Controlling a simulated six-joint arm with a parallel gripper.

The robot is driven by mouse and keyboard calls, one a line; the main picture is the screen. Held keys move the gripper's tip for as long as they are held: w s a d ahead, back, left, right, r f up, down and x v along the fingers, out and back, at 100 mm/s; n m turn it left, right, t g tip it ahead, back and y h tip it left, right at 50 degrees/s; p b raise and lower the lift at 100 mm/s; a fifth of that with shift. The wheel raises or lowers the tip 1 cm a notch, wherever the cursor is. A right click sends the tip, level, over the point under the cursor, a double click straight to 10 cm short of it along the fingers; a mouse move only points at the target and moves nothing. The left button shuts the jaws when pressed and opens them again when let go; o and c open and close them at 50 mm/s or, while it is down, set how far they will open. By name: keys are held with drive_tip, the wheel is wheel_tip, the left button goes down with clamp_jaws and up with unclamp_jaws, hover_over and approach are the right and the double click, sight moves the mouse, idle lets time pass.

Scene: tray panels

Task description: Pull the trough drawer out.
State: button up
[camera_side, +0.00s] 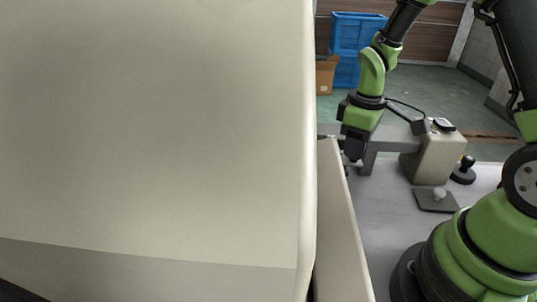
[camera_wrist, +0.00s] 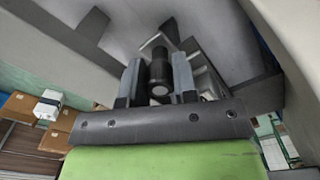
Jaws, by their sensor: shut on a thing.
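A large beige cabinet body (camera_side: 150,130) fills the left of the side view. A beige panel (camera_side: 340,230), which looks like the trough drawer's front, stands at its right edge. A dark strip shows between panel and body low down; how far the drawer is out I cannot tell. My gripper (camera_side: 352,160) is at the panel's far upper end, pointing down. In the wrist view my gripper (camera_wrist: 158,82) has its two grey fingers shut on a dark round handle (camera_wrist: 159,92). The handle is hidden in the side view.
A grey bench (camera_side: 385,225) lies right of the panel. On it are a beige box (camera_side: 433,158) with a grey bar, a black knob stand (camera_side: 464,168) and a dark plate with a small lever (camera_side: 436,199). Blue crates (camera_side: 352,35) stand behind.

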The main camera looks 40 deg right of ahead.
drive_tip(key=o, duration=0.6)
drive_tip(key=shift+o, duration=0.2)
drive_tip(key=shift+r, duration=3.5)
drive_tip(key=shift+a+r, duration=0.15)
drive_tip(key=shift+r, duration=0.1)
drive_tip(key=s+a+r+m+t+y, duration=0.2)
drive_tip(key=s+a+r+m+t, duration=0.5)
drive_tip(key=s+a+r, duration=0.3)
wheel_tip(320, 180, up, 2)
drive_tip(key=shift+s+a+r, duration=0.15)
drive_tip(key=shift+s+a, duration=0.25)
drive_tip(key=shift+s, duration=0.5)
